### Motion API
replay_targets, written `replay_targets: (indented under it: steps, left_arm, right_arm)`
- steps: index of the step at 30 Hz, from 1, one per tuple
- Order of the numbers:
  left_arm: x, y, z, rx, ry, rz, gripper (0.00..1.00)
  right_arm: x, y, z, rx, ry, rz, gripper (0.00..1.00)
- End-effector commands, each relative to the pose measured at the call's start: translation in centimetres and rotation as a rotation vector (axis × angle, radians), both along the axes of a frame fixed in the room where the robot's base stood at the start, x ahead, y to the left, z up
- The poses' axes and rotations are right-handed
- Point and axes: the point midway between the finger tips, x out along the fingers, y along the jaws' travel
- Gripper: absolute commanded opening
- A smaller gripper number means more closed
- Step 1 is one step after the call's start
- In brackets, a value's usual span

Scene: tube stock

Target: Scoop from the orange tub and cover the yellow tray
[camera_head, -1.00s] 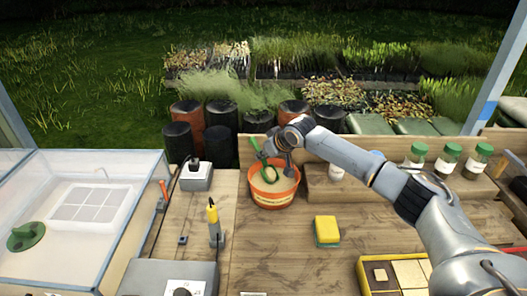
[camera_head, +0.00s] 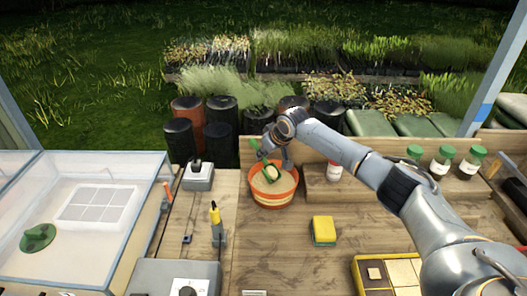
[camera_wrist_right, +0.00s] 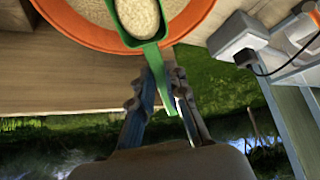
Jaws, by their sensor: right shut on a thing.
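The orange tub (camera_head: 273,201) stands at the back of the wooden bench and holds pale, grainy material. My right gripper (camera_head: 274,155) is above the tub, shut on the handle of a green scoop (camera_head: 263,174). In the right wrist view, the gripper (camera_wrist_right: 156,72) grips the scoop handle just outside the orange tub rim (camera_wrist_right: 90,36). The green scoop (camera_wrist_right: 136,42) has pale grains in its bowl, which is over or in the tub; its exact depth is unclear. The yellow tray (camera_head: 357,273) is at front right, partly hidden by my right arm, with pale and brown compartments showing.
A yellow-green sponge (camera_head: 323,231) lies between tub and tray. Jars with green lids (camera_head: 442,161) stand on a raised ledge behind my arm. The bench's front middle is mostly clear.

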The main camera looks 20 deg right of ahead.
Motion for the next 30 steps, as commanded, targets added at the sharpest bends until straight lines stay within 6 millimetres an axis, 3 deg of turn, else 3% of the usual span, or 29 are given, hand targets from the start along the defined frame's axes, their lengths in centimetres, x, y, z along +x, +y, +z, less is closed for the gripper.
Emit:
replay_targets:
  steps: [30]
  left_arm:
    - [0.0,-0.1,6.8,-0.001,0.0,-0.001,0.4]
  right_arm:
    - [0.2,0.0,6.8,-0.061,0.259,-0.002,0.0]
